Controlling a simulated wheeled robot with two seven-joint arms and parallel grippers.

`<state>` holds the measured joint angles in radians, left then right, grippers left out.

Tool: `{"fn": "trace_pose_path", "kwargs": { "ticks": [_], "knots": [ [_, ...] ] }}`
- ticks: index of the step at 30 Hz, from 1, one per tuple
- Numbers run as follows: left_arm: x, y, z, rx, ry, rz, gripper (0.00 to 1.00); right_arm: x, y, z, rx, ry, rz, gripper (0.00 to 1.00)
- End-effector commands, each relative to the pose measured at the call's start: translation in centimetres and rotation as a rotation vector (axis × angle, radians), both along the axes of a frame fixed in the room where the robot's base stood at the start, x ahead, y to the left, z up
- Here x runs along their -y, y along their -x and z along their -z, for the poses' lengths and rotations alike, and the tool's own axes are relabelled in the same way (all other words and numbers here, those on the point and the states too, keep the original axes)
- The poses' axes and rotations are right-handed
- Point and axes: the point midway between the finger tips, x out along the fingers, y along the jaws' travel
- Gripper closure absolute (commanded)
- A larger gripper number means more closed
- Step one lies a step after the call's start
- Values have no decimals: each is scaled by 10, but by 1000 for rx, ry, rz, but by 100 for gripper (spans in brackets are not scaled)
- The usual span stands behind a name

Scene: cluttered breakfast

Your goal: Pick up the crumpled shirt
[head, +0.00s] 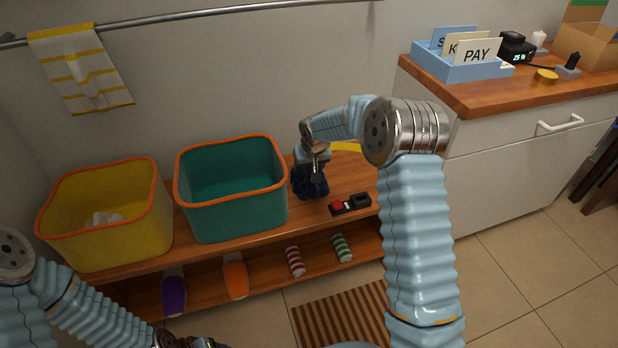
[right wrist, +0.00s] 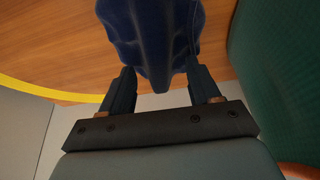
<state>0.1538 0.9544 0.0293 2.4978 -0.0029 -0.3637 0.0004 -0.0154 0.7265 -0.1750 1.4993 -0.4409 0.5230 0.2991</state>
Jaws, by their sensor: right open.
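The crumpled shirt is a dark blue bunched cloth (head: 311,188) on the wooden bench top, right of the teal bin. My right gripper (head: 313,172) points down over it and hides part of it. In the right wrist view the blue cloth (right wrist: 152,35) fills the space beyond and partly between the two fingers (right wrist: 163,72). The fingers are apart, one on each side of the cloth's near end; I cannot tell whether they touch it. My left gripper (head: 190,343) shows only in part at the bottom edge; its fingers are not clear.
The teal bin (head: 235,138) with an orange rim stands close left of the shirt, and a yellow bin (head: 62,240) stands farther left. A small dark tray with a red piece (head: 337,205) lies right of the shirt. A yellow curved strip (head: 346,147) lies behind.

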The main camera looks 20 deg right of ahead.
Motion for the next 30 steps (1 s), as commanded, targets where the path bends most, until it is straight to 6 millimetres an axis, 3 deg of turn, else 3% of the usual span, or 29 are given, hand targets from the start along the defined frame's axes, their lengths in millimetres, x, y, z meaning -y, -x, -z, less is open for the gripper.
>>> {"fn": "trace_pose_path", "kwargs": {
  "ticks": [30],
  "knots": [
    [0,0,7,0,0,0,34,0,0,4,1,0,1,38]
  ]
}}
